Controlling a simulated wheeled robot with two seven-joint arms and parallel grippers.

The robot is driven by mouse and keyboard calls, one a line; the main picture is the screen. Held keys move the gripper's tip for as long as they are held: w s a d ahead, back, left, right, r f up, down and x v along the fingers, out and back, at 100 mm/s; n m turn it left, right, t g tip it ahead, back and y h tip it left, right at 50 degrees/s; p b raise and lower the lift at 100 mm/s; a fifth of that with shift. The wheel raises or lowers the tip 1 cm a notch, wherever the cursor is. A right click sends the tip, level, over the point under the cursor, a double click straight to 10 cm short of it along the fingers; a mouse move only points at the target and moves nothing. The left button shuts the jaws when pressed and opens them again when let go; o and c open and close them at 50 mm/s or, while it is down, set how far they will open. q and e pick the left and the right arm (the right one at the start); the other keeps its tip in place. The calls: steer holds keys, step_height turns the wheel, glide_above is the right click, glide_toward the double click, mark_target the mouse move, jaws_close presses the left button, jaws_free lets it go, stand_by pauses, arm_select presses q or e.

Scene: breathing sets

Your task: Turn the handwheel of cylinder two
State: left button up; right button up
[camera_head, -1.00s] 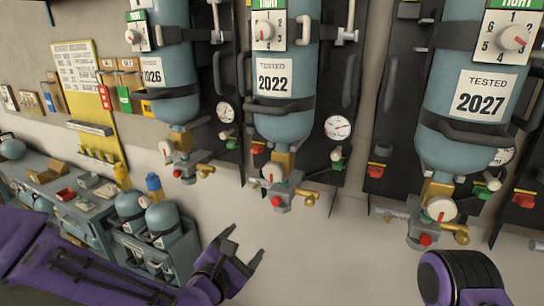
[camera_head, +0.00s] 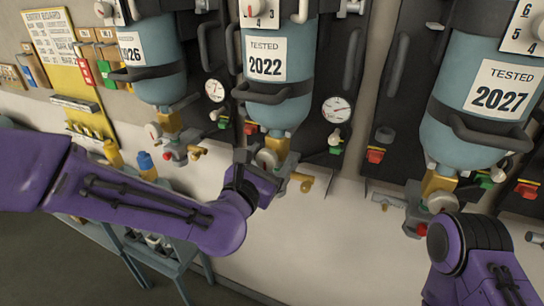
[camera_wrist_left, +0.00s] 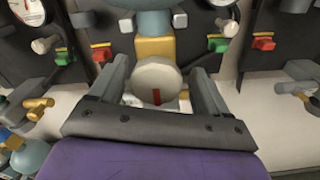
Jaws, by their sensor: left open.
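The middle cylinder (camera_head: 270,98) is blue, hangs upright and bears a TESTED 2022 label. Its pale round handwheel (camera_head: 266,158) sits below, on a brass-coloured valve neck, partly hidden by my gripper. My left gripper (camera_head: 264,166) has come up to it from below. In the left wrist view the handwheel (camera_wrist_left: 157,82), with a red mark pointing down, lies between the two grey fingers of my gripper (camera_wrist_left: 160,88). The fingers are open, one on each side, with a small gap visible.
Cylinders labelled 2027 (camera_head: 485,100) and 26 (camera_head: 157,60) hang on either side, each with its own valve. A brass outlet (camera_head: 303,181) sticks out right of the middle valve. A pressure gauge (camera_head: 336,109) is on the panel. The wall below is clear.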

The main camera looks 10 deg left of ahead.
arm_select(q)
steer(key=shift+s+a, duration=0.15)
steer(key=shift+a, duration=0.15)
steer(key=c, duration=1)
steer(key=shift+m, duration=0.4)
